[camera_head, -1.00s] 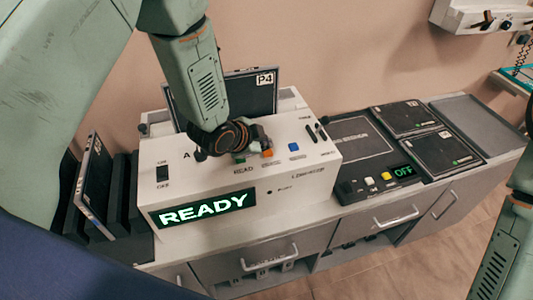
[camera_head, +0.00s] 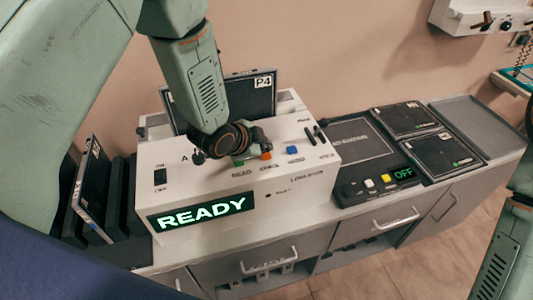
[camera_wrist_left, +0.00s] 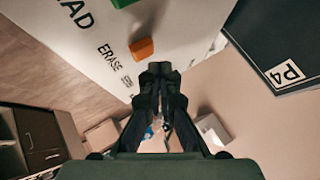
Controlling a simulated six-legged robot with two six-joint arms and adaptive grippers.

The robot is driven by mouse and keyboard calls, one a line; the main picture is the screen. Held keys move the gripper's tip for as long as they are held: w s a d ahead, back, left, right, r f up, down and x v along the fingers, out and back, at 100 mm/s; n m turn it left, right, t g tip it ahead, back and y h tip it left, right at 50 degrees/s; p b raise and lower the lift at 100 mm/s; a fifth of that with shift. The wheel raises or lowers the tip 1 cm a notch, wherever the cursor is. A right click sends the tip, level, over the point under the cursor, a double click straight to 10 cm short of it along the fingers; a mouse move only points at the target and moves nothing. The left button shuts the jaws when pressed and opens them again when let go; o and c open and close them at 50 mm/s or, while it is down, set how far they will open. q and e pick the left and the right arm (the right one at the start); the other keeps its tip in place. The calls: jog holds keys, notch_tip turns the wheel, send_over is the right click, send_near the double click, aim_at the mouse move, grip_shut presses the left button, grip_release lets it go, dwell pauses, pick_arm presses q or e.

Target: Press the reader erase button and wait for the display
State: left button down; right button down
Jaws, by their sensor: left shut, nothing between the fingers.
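The reader (camera_head: 310,180) is a white box on the counter, and its front display (camera_head: 203,214) reads READY in green. The orange erase button (camera_head: 266,156) is on its top, between a green button (camera_head: 239,162) and a blue button (camera_head: 292,150). The left wrist view also shows the orange button (camera_wrist_left: 141,48) by the word ERASE. My left gripper (camera_head: 263,138) is shut and empty just behind this button. In that wrist view its fingertips (camera_wrist_left: 160,68) appear close beside the button; I cannot tell whether they touch it. My right gripper is not in view.
A dark plate marked P4 (camera_head: 252,98) stands behind the reader. Dark plates (camera_head: 93,188) stand in a rack at the left. A dark unit with an OFF display (camera_head: 403,174) and flat panels (camera_head: 445,153) lie to the right. A wall box (camera_head: 485,20) is at upper right.

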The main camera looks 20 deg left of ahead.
pick_arm(q)
jog(key=shift+s, duration=0.1)
jog(key=shift+a, duration=0.1)
jog(key=shift+s+f, duration=0.1)
jog(key=shift+f, duration=0.05)
jog(key=shift+f+b, duration=0.2)
jog(key=shift+b, duration=0.1)
jog(key=shift+f, duration=0.1)
